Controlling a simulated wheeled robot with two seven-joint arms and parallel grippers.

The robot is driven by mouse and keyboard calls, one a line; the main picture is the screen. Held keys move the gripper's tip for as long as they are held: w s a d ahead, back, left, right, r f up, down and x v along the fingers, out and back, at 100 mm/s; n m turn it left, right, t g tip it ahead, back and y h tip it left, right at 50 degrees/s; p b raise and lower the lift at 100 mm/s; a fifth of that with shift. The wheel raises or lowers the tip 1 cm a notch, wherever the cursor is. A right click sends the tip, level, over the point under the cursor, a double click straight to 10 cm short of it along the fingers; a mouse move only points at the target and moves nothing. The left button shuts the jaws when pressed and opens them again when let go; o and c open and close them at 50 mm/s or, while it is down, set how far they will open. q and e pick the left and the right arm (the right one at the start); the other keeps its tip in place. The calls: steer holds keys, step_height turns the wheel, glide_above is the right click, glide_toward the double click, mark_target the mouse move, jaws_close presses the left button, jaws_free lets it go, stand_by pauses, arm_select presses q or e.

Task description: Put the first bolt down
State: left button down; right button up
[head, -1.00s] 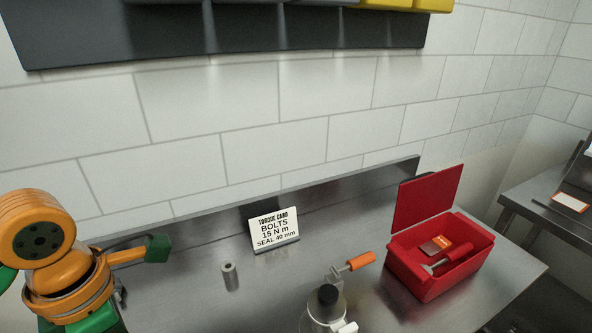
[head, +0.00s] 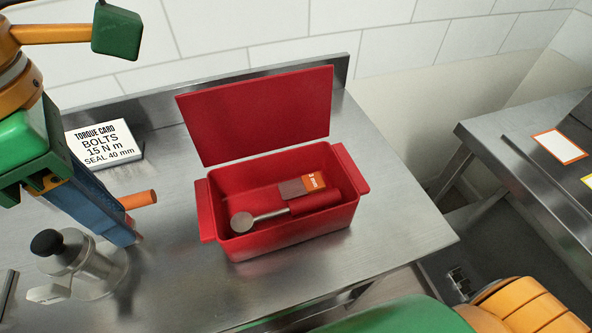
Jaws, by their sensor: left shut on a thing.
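My left gripper (head: 130,238) comes down from the upper left, its blue fingers low over the steel bench, close behind the black-capped pot. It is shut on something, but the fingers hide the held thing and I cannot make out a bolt. An orange handle (head: 140,199) shows just right of the fingers; whether it touches them I cannot tell. The red box (head: 290,238) stands open on the bench to the right, lid (head: 258,115) raised. A tool with a round metal head (head: 242,221) and an orange-labelled packet (head: 314,181) lie inside. My right gripper is out of view.
The torque card (head: 103,145) stands behind the left gripper. The metal pot (head: 85,270) with a black cap is in front of it. Bare bench lies in front of and right of the box. Another steel table (head: 490,135) stands at right across a gap.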

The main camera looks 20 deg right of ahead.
arm_select(q)
steer(key=shift+w+a+f, duration=0.1)
steer(key=w+d+f+p, duration=0.1)
steer(key=w+d+f, duration=0.1)
steer(key=d+f, duration=0.1)
steer(key=w+d+f+p, duration=0.1)
steer(key=w+d+f, duration=0.2)
steer(key=d+f, duration=0.1)
steer(key=w+d+f+p, duration=0.1)
steer(key=w+d+f, duration=0.1)
steer(key=f, duration=0.3)
steer(key=shift+w+d+f+p, duration=0.15)
steer(key=shift+d+f+p, duration=0.05)
steer(key=shift+d, duration=0.25)
steer(key=shift+w+d+f+p, duration=0.15)
steer(key=shift+d+f, duration=0.05)
steer(key=shift+d, duration=0.2)
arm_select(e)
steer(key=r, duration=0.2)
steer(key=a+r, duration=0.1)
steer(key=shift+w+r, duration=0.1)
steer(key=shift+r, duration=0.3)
arm_select(q)
steer(key=shift+f, duration=0.1)
steer(key=shift+f+b, duration=0.6)
steer(key=shift+b, duration=0.15)
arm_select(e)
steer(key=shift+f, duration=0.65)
